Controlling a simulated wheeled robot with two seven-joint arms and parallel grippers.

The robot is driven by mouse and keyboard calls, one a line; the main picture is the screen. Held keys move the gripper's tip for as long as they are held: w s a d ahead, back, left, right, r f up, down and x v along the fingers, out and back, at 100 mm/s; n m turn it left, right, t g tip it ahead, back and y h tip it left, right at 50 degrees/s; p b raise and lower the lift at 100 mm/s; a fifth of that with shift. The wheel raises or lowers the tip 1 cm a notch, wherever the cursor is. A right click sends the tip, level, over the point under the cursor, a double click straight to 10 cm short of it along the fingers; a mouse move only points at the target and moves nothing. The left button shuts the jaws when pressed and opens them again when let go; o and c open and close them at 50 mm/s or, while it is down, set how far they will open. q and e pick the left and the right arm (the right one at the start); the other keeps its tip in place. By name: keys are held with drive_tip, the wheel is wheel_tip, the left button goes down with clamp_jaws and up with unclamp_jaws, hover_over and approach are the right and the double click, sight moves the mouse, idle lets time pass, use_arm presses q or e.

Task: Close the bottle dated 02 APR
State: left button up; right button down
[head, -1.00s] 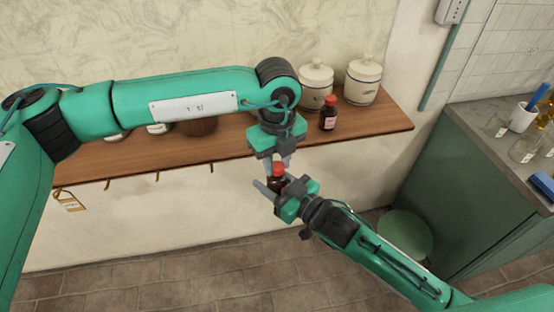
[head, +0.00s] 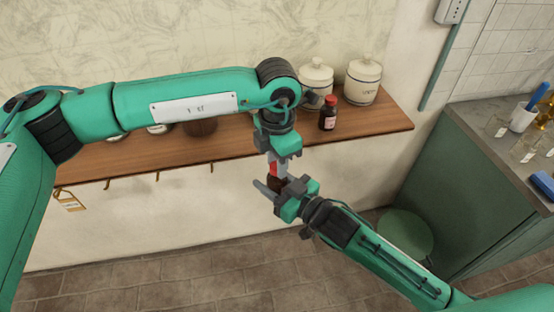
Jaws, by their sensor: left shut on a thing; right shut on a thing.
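A small dark brown bottle (head: 275,183) is held upright in front of the shelf by my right gripper (head: 275,188), which is shut on its body. Its red cap (head: 273,169) sits at the bottle's top. My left gripper (head: 277,166) points down from above and is shut on the cap. The fingers hide part of the cap and bottle, and I cannot tell whether the cap is fully down. No date label on this bottle is readable. Another brown bottle with a red cap and pale label (head: 328,114) stands on the shelf; its label is too small to read.
The wooden shelf (head: 372,132) carries two white lidded jars (head: 316,77) (head: 362,82) at right and more pots partly behind my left arm. A green stool (head: 404,236) stands below. A grey counter (head: 478,135) holds a mug (head: 523,117) and glassware.

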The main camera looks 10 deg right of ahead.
use_arm(q)
drive_tip(key=m, duration=2.1)
drive_tip(key=shift+m, duration=0.4)
drive_tip(key=o, duration=1.1)
drive_tip(key=shift+r, duration=2.25)
drive_tip(key=shift+c, duration=0.4)
